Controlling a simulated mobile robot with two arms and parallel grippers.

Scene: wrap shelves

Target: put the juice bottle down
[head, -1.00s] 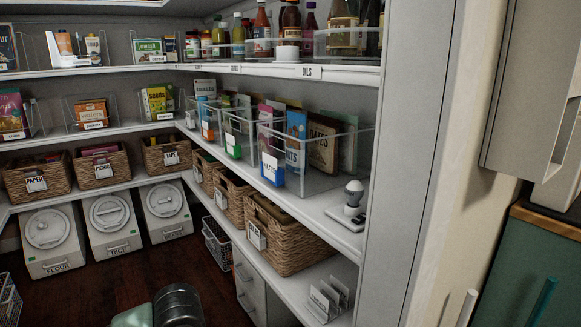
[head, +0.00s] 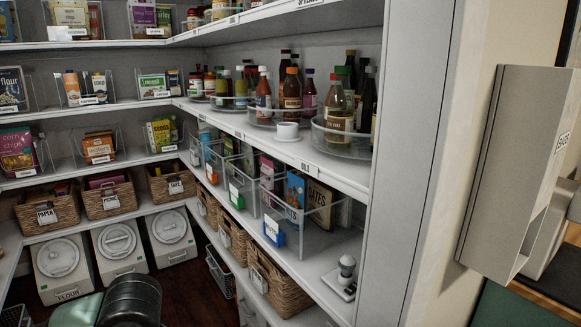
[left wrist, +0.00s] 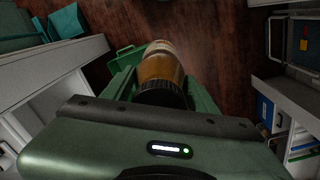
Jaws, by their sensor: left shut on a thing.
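In the left wrist view, a bottle (left wrist: 161,68) with an amber body, a pale far part and a dark cap sits between the green fingers of my left gripper (left wrist: 162,82). The gripper is shut on it near the cap end. Dark wood floor shows beyond the bottle. In the head view the held bottle and the left fingers cannot be made out; only part of my arm shows at the bottom left. My right gripper is in neither view.
Clear turntables (head: 352,144) with several bottles stand on the upper right shelf, with a small white cup (head: 288,131) at its edge. Below are clear bins (head: 322,237), a scale (head: 341,288) and wicker baskets (head: 262,282). A grey wall cabinet (head: 510,170) is at right.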

